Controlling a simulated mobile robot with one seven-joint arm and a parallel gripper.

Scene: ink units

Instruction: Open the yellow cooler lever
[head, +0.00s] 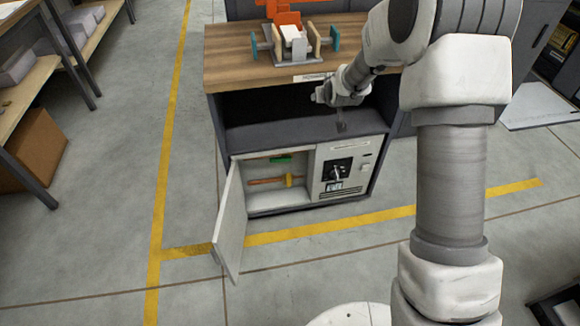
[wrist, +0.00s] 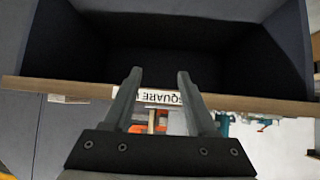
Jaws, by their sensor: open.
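The yellow lever (head: 289,180) is a small upright yellow piece at the right end of an orange bar (head: 264,182). Both are inside the white open compartment (head: 280,200) low in the bench, in the head view. My gripper (head: 341,128) is above and to the right of the lever, in front of the dark open shelf. In the wrist view my gripper (wrist: 159,75) is open, with nothing between its fingers. The lever is not visible in the wrist view.
The compartment's white door (head: 230,228) stands swung open to the left. A green piece (head: 281,160) sits above the orange bar. A panel with a black dial (head: 337,171) is to the right. The wooden benchtop (head: 232,65) carries a fixture. The floor in front is clear.

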